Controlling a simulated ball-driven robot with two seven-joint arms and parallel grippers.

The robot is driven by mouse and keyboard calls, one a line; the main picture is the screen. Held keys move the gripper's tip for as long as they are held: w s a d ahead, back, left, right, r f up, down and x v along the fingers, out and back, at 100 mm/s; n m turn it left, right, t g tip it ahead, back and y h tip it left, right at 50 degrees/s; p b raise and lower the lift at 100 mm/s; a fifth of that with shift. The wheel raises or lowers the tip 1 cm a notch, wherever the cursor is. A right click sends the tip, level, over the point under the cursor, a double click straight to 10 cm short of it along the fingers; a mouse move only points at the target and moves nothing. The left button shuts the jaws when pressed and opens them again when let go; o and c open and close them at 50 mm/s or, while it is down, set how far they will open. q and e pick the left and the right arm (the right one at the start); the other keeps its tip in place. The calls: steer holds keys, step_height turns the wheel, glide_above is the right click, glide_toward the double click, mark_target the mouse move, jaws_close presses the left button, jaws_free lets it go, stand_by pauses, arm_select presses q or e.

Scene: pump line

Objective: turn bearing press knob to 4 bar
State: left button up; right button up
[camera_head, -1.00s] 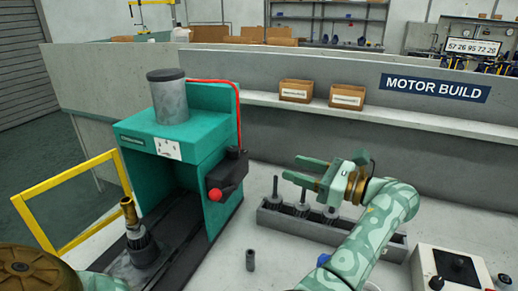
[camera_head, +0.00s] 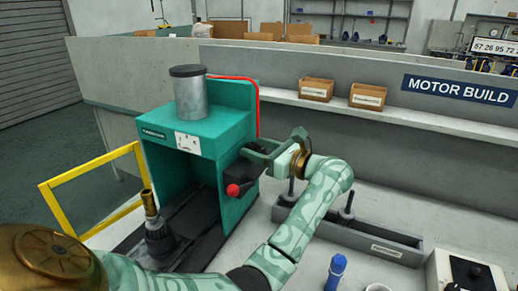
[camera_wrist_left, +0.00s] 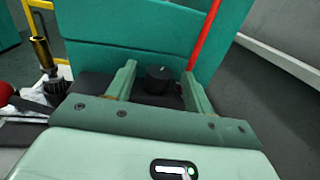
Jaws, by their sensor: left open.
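The teal bearing press (camera_head: 205,130) stands left of centre in the head view, with a grey cylinder on top. A dark control box (camera_head: 243,170) with a red ball (camera_head: 233,190) is on its right side. In the wrist view the round black knob (camera_wrist_left: 158,79) sits on the dark box, between and slightly beyond the fingers of my left gripper (camera_wrist_left: 160,75). My left gripper (camera_head: 258,152) is open, with its fingers at the box; contact cannot be told. The knob's marking is too small to read as a setting. My right gripper is not in view.
A grey rack (camera_head: 375,240) with upright shafts lies right of my left arm. A blue bottle (camera_head: 335,272) and a control panel (camera_head: 465,275) stand at the front right. A yellow frame (camera_head: 95,205) is left of the press. Two cardboard boxes sit on the shelf (camera_head: 335,100).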

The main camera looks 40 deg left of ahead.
arm_select(q)
steer(key=c, duration=1)
steer(key=shift+r, duration=0.1)
steer(key=shift+s+r+m+t+p, duration=0.1)
steer(key=shift+s+m+t+p, duration=0.1)
steer(key=shift+m+t+p, duration=0.6)
steer(key=shift+s+m+t+p, duration=0.15)
steer(key=shift+m+t+p, duration=0.2)
steer(key=shift+t, duration=0.75)
steer(key=shift+s+m+t+h+p, duration=0.2)
steer(key=shift+m+t+p, duration=0.2)
steer(key=shift+m+t, duration=0.7)
steer(key=shift+s+m+t+h+p, duration=0.1)
steer(key=shift+m+t+h+p, duration=0.4)
steer(key=shift+t, duration=1)
steer(key=shift+m, duration=0.25)
steer(key=shift+f, duration=0.2)
